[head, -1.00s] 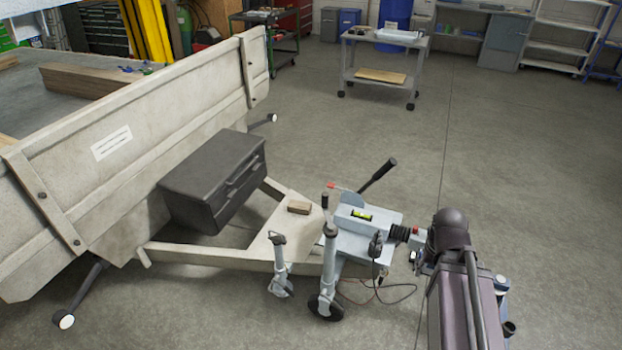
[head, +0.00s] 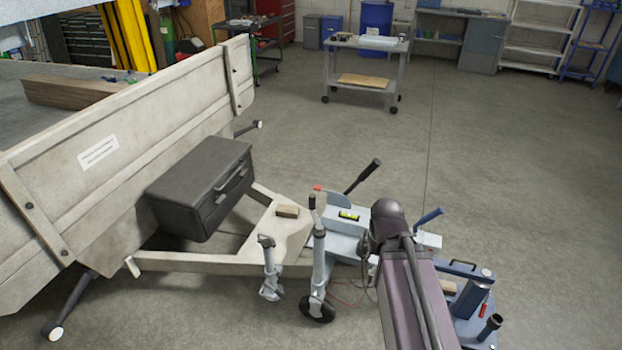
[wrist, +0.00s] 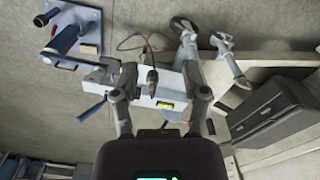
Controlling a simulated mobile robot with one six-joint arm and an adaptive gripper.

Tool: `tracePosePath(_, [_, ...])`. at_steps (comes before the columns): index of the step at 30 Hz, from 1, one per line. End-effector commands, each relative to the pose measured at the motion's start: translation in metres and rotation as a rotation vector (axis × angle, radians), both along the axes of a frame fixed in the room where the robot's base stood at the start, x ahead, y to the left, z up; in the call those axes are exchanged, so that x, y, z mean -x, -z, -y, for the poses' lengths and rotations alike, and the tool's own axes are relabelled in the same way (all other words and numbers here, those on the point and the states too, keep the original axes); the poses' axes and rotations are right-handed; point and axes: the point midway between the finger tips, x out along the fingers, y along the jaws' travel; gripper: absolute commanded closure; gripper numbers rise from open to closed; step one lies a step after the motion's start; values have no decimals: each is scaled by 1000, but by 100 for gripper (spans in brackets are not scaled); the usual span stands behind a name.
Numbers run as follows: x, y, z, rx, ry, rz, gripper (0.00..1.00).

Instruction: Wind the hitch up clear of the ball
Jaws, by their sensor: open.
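The trailer hitch (head: 348,243) is a pale grey box at the drawbar's tip, with a green spirit level (head: 349,215) on top. In the wrist view the level (wrist: 165,105) shows between the fingers. My arm hides the coupling's front end, and I cannot see the ball. The jockey wheel post (head: 319,255) stands upright beside the drawbar, its wheel (head: 318,308) at the floor. In the wrist view my gripper (wrist: 160,80) is open, with its fingers apart over the hitch area. A black plug (wrist: 151,80) with a cable shows between them; I see no contact.
A prop stand (head: 269,270) is left of the jockey wheel. A lever (head: 362,177) with a black grip rises behind the hitch. A blue stand (head: 475,325) with upright tubes is at right. A black box (head: 200,188) sits against the trailer. Floor beyond is clear up to a cart (head: 365,80).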

Motion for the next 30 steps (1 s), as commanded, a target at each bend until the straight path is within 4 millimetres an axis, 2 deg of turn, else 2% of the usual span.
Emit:
tracePosePath(1, [0, 0, 0, 0, 0, 0, 37])
tracePosePath(3, [-1, 0, 0, 0, -2, 0, 16])
tracePosePath(5, [-3, 0, 0, 0, -10, 0, 0])
tracePosePath(10, [-19, 1, -2, 0, -88, 0, 0])
tracePosePath(14, [-43, 3, -7, 0, -210, 0, 0])
tracePosePath(20, [-98, 7, -21, 0, -497, 0, 0])
tracePosePath(30, [-199, 13, -58, 0, -1074, 0, 0])
